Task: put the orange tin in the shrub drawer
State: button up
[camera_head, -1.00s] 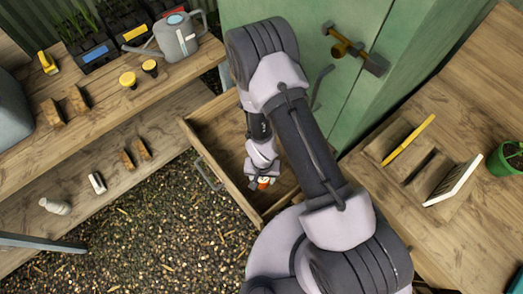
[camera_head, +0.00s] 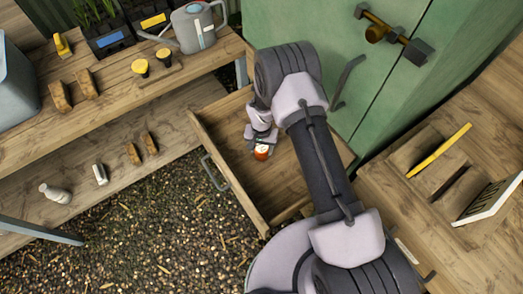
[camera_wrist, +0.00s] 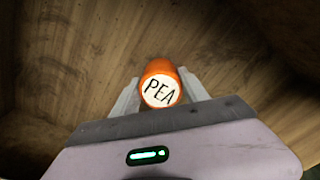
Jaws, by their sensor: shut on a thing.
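The orange tin (camera_head: 262,152) is a small orange cylinder. I cannot tell whether the tin touches the drawer floor. No label on the drawer is readable.
A green cabinet (camera_head: 315,25) stands behind the drawer. On the left a wooden bench (camera_head: 105,105) carries a grey watering can (camera_head: 193,27), yellow-topped items and plant trays. On the right a wooden worktop (camera_head: 405,220) holds a yellow stick and a white sign. Gravel lies below.

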aim_at(261, 148)
jog(key=shift+f, duration=0.15)
jog(key=o, duration=1.5)
notch_tip(261, 148, up, 13)
jog(key=p, duration=0.4)
jog(key=shift+f, duration=0.2)
